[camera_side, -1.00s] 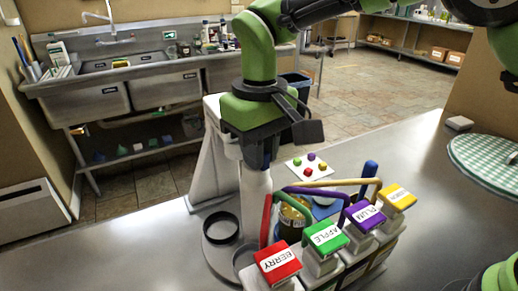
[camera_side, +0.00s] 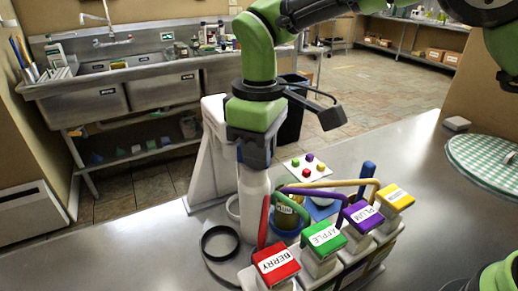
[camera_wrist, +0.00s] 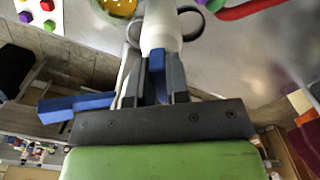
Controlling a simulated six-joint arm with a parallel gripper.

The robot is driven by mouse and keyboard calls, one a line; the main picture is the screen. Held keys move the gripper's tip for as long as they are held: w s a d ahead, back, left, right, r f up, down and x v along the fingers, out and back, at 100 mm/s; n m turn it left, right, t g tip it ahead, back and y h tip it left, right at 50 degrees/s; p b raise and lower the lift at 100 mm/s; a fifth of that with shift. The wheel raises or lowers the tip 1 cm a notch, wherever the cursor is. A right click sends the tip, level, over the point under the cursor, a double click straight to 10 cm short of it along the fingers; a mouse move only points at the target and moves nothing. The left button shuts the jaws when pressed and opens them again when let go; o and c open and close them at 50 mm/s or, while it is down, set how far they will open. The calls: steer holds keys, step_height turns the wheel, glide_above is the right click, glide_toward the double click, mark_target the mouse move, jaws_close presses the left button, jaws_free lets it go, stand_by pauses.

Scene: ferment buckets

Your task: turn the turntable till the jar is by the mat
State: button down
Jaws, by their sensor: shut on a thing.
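The turntable (camera_side: 208,262) is a grey disc on the steel counter, with ring holders on it. The jar (camera_side: 285,217), dark with a gold-brown tint, stands at its right side, partly hidden by the coloured arches; its gold-coloured top shows in the wrist view (camera_wrist: 117,5). My gripper (camera_side: 255,160) is shut on a white post (camera_side: 252,192) rising from the turntable; the wrist view shows the fingers (camera_wrist: 157,85) around its narrow upper end. A blue patch (camera_side: 322,211) lies right of the jar, mostly hidden; I cannot tell whether it is the mat.
Lidded bins marked berry (camera_side: 275,262), apple (camera_side: 323,237) and plum (camera_side: 361,216), plus a yellow one (camera_side: 395,195), crowd the front right. Behind is a white card (camera_side: 298,164) with coloured pieces. A checked round cloth (camera_side: 485,163) lies far right.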

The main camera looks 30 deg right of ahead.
steer(key=shift+w+r+n, duration=0.1)
steer(key=shift+n, duration=0.5)
stand_by(0.3)
steer(key=c, duration=1.1)
jaws_free()
step_height(320, 180, up, 10)
steer(key=shift+f, duration=0.15)
